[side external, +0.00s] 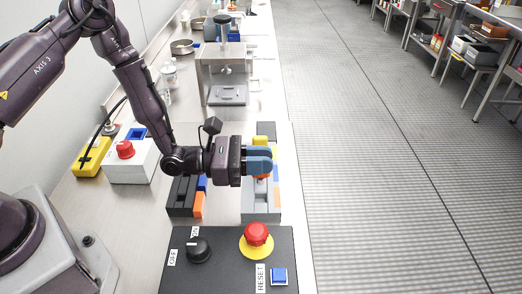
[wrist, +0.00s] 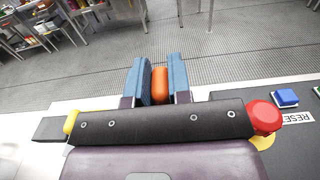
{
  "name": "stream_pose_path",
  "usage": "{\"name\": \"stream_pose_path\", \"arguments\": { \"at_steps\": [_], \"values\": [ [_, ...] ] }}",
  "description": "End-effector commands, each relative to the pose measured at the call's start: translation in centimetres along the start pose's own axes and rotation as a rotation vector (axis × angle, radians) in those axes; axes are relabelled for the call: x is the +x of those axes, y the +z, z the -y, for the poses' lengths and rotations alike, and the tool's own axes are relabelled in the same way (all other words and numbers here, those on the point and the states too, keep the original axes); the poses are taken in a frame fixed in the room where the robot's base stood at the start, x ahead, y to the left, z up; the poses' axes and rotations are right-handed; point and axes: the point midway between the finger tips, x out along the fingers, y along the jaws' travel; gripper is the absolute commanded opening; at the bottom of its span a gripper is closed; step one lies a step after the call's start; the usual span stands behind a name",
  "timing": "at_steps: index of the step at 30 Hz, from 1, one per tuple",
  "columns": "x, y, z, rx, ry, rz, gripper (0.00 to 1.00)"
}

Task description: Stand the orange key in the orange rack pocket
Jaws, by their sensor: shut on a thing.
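My gripper (side external: 262,166) has blue fingers and is shut on the orange key (wrist: 160,84), which sits between the two fingertips in the wrist view. In the side view only a small orange part (side external: 263,178) shows under the fingers. I cannot tell which pocket is the orange one; the gripper hides part of the grey rack.
A black panel in front carries a red button (side external: 257,235), a dark knob (side external: 199,249) and a blue reset button (side external: 279,276). A white box with a red button (side external: 125,150) and a yellow box (side external: 91,157) stand at left. The bench's right edge is close beyond the grey rack.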

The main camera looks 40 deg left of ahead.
Motion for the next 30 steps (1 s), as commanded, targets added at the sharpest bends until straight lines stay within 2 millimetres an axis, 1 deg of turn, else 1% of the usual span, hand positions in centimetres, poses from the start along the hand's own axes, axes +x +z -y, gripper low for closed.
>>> {"name": "stream_pose_path", "arguments": {
  "at_steps": [1, 6, 12, 30],
  "values": [
    [0.0, -0.6, 0.0, -0.001, 0.0, 0.0, 0.0],
    [0.0, -1.9, 0.0, -0.002, 0.001, 0.001, 0.0],
    [0.0, -2.9, 0.0, 0.0, 0.0, 0.001, 0.0],
    [0.0, -3.1, 0.0, 0.0, 0.001, 0.001, 0.0]
  ]
}}
